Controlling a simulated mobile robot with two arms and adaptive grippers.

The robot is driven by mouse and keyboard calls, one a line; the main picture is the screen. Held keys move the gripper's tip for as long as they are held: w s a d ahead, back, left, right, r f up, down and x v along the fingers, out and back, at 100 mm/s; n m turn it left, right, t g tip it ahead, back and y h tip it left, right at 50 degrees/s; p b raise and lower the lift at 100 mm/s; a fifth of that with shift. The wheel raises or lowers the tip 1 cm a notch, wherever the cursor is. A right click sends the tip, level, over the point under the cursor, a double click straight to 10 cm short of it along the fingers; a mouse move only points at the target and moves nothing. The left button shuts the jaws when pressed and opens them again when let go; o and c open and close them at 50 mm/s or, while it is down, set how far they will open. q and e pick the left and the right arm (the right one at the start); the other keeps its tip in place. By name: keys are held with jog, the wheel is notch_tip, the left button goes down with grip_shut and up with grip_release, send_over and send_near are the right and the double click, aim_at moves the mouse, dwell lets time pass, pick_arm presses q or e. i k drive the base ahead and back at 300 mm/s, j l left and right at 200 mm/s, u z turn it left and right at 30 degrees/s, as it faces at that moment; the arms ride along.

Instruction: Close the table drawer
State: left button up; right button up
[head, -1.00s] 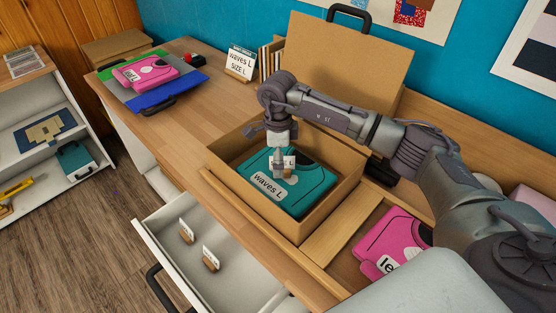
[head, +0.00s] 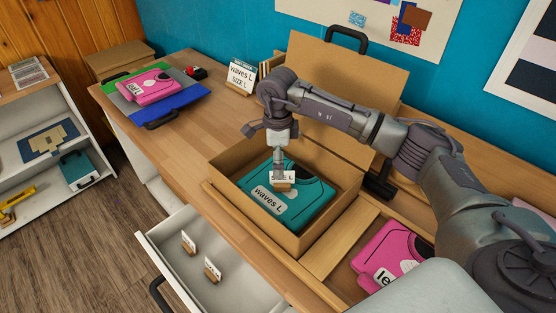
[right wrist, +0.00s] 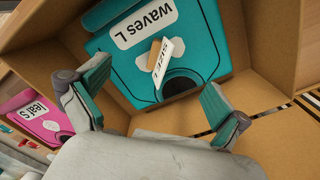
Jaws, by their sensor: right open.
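The white table drawer (head: 170,268) is pulled out at the lower left of the head view, with a dark handle (head: 159,295) on its front. Two small cards on wooden stands, one (head: 189,241) behind the other (head: 212,269), are inside it. My right gripper (head: 279,175) is over the open cardboard box, away from the drawer. In the right wrist view its fingers (right wrist: 155,105) are wide apart and empty. A "SIZE L" card on a wooden stand (right wrist: 161,62) rests on the teal "waves L" package (head: 301,208) just beyond the fingers. My left gripper is out of view.
The cardboard box (head: 237,190) has its lid (head: 345,90) raised. A pink package (head: 380,255) lies in the compartment beside it. Stacked packages (head: 150,88) and a "waves L SIZE L" sign (head: 241,77) stand farther back. Floor (head: 95,235) is clear left of the drawer.

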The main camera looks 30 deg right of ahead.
aim_at(242, 290)
jog(key=k+j, duration=0.3)
jog(key=k, duration=0.15)
jog(key=k+j, duration=0.65)
jog(key=k, duration=0.25)
